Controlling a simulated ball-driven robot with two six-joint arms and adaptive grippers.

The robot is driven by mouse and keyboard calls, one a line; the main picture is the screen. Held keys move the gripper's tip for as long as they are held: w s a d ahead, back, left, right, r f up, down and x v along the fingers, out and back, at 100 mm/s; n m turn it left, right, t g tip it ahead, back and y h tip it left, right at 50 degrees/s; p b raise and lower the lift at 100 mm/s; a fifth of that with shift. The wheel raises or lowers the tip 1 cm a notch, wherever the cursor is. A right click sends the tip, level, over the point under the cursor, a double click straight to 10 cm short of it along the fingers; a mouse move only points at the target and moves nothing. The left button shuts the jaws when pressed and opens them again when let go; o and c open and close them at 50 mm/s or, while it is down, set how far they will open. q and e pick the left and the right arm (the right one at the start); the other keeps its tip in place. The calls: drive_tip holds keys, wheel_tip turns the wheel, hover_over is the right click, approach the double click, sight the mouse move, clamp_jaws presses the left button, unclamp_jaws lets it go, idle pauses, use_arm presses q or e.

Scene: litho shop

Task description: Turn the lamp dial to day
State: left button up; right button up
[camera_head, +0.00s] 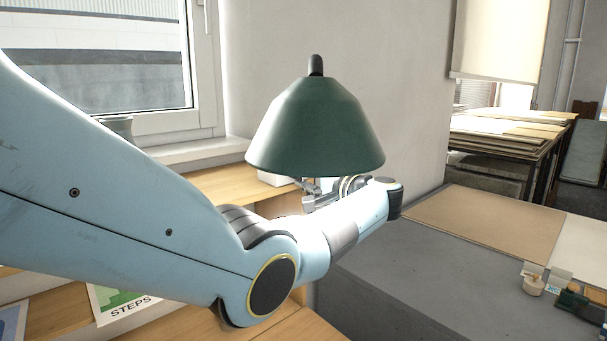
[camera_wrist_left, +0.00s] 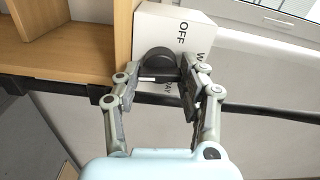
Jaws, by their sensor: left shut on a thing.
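The lamp dial (camera_wrist_left: 158,60) is a dark round knob on the face of a white box (camera_wrist_left: 200,35). In the left wrist view, OFF is printed above the knob, a label starting with W to the right and DAY below, partly covered. My left gripper (camera_wrist_left: 161,72) is shut on the dial, with one finger on each side. Which mark the dial points at cannot be told. In the head view, the box (camera_head: 272,179) and my left gripper (camera_head: 312,192) are mostly hidden behind a dark green lamp shade (camera_head: 315,130). My right gripper is out of view.
The box stands by a wooden shelf (camera_wrist_left: 75,45) near the window (camera_head: 150,60). The lamp shade hangs close above my left wrist. A grey worktop (camera_head: 430,275) with boards and small items lies to the right.

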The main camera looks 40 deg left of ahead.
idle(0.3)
use_arm(q)
drive_tip(key=o, duration=1.2)
drive_tip(key=shift+w, duration=0.1)
